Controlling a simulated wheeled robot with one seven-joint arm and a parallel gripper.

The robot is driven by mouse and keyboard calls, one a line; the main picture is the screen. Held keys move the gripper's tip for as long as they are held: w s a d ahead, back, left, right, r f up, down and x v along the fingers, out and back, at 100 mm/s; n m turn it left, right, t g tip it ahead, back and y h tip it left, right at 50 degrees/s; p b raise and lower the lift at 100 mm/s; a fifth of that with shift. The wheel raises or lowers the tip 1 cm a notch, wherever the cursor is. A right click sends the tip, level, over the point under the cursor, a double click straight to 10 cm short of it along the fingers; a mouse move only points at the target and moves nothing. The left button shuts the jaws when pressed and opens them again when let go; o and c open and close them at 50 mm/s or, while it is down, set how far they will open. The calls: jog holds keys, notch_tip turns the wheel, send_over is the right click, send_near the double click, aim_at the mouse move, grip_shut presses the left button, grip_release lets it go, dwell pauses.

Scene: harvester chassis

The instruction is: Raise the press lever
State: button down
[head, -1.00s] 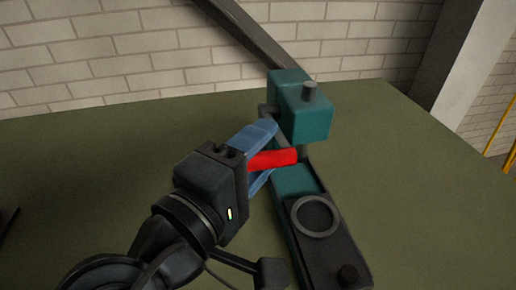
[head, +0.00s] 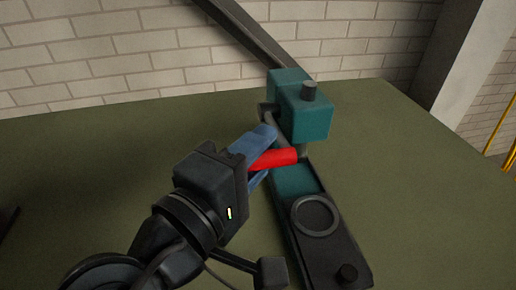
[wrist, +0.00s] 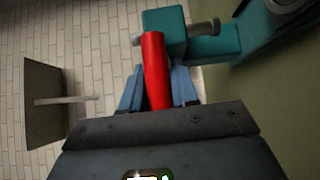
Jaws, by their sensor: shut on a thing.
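The press is a teal and black machine on the table, with a teal head block (head: 300,108) on top and a black base holding a round ring (head: 314,214). The red grip of the press lever (head: 274,158) lies beside the teal column, below the head. My gripper (head: 262,158) has its blue fingers closed around the red grip. In the wrist view the red lever grip (wrist: 154,68) runs between the two blue fingers (wrist: 158,90), with the teal head just beyond it. Part of the lever is hidden by the fingers.
A pale pillar (head: 455,70) stands at the right.

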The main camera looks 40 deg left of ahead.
jog(key=shift+r+p, duration=0.35)
jog(key=shift+w+a+r+p, duration=0.35)
jog(key=shift+r+p, duration=0.55)
jog(key=shift+p, duration=0.15)
jog(key=shift+w+a+r+p, duration=0.2)
jog(key=shift+a+r+p, duration=0.1)
jog(key=shift+r+p, duration=0.7)
jog(key=shift+w+a+r+p, duration=0.35)
jog(key=shift+r+p, duration=0.4)
jog(key=shift+p, duration=0.4)
jog(key=c, duration=0.9)
grip_release()
jog(key=shift+c, duration=0.2)
jog(key=shift+s+f, duration=0.1)
jog(key=s+b, duration=0.1)
jog(key=s, duration=0.6)
jog(key=shift+s+d, duration=0.3)
jog(key=shift+s, duration=0.05)
